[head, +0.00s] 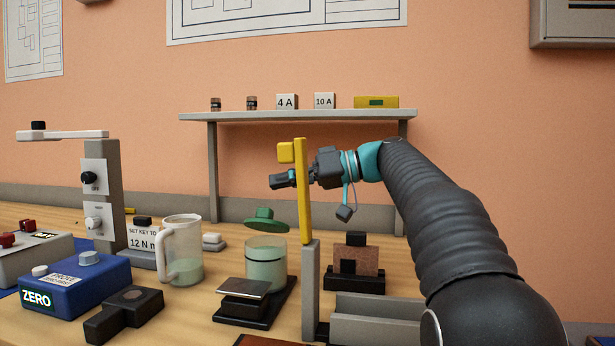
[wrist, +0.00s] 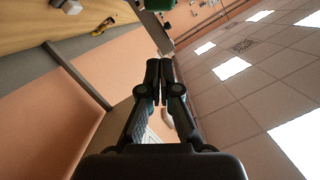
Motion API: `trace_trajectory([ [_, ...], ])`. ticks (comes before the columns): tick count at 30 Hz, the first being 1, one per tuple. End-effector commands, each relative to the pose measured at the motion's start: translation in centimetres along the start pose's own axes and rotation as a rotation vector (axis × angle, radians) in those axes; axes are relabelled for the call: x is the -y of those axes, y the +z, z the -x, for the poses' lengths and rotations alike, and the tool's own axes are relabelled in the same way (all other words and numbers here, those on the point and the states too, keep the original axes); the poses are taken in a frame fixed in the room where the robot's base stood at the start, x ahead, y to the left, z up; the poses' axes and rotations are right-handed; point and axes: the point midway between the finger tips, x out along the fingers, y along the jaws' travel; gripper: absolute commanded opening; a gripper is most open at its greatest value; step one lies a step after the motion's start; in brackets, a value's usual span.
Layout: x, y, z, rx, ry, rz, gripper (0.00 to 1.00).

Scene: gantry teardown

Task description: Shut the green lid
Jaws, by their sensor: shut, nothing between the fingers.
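The green lid (head: 265,220) with a knob on top is tilted above a clear jar (head: 266,268) of pale green contents, with a gap between its edge and the rim. Whether a hinge holds it cannot be seen. My gripper (head: 274,181) is shut and empty, higher than the lid and apart from it in the head view. A yellow upright bar hides part of my wrist. In the wrist view my shut fingers (wrist: 160,62) point toward the top, and a green patch (wrist: 157,5), probably the lid, is cut off by the top edge.
The yellow bar (head: 304,190) rises from a grey post close to my gripper. A shelf (head: 290,116) with small boxes stands behind.

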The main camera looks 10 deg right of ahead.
Motion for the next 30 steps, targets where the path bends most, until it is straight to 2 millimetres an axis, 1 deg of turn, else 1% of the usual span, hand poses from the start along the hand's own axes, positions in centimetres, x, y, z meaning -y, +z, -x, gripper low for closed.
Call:
trace_trajectory([
  [1, 0.1, 0.6, -0.4, 0.001, 0.000, 0.000, 0.00],
  [3, 0.0, 1.5, -0.5, 0.000, 0.000, -0.002, 0.00],
  [10, 0.1, 3.4, -1.0, 0.001, -0.002, 0.000, 0.00],
  [15, 0.1, 3.9, -1.1, 0.001, -0.002, 0.001, 0.00],
  [23, 0.1, 3.9, -1.1, 0.001, -0.002, 0.001, 0.00],
  [24, 0.0, 3.9, -0.9, 0.001, -0.001, 0.001, 0.00],
  [30, 0.1, 4.3, -1.2, 0.001, 0.005, 0.029, 0.00],
])
